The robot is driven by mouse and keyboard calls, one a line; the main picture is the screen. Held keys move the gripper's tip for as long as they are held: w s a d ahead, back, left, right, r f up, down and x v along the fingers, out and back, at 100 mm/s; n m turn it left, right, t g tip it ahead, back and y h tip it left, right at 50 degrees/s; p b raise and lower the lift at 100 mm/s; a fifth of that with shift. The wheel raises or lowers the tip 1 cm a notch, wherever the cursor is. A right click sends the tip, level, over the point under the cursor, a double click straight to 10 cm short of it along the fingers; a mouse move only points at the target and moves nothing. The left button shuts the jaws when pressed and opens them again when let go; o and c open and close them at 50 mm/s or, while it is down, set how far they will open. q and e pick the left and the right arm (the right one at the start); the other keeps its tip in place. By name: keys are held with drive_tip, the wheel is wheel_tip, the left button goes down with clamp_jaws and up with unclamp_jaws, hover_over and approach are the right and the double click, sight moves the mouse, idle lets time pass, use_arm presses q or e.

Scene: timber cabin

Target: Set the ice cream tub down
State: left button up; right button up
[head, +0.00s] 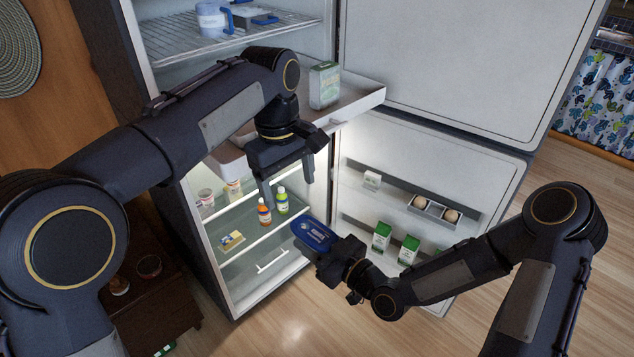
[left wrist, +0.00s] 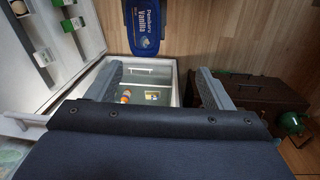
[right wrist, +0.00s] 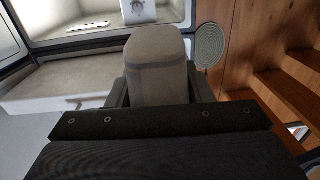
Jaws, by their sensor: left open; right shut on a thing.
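The ice cream tub (head: 313,235) is blue with a lettered lid. It is held in the air in front of the open fridge's lower compartment. My right gripper (head: 330,258) is shut on its near end. The label "Vanilla" shows on the tub (left wrist: 148,22) in the left wrist view. In the right wrist view a greyish block, which seems to be the tub (right wrist: 160,65), fills the space between the fingers. My left gripper (head: 290,185) is open and empty, above and slightly left of the tub, pointing down.
Behind the tub, orange (head: 264,212) and green (head: 282,201) bottles stand on a fridge shelf. A pulled-out white drawer (head: 362,101) holds a carton (head: 324,85). The open lower door (head: 440,165) carries eggs and cartons at right. A dark cabinet (head: 160,310) stands at lower left.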

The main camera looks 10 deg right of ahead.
use_arm(q)
hover_over(317, 232)
drive_tip(key=f, duration=0.1)
drive_tip(key=shift+n+y, duration=0.3)
drive_tip(key=shift+y, duration=0.1)
wheel_tip(317, 232, down, 12)
drive_tip(key=shift+f, duration=0.1)
drive_tip(key=c, duration=0.9)
drive_tip(key=shift+c, duration=0.4)
use_arm(e)
drive_tip(key=o, duration=1.1)
drive_tip(key=shift+o, duration=0.2)
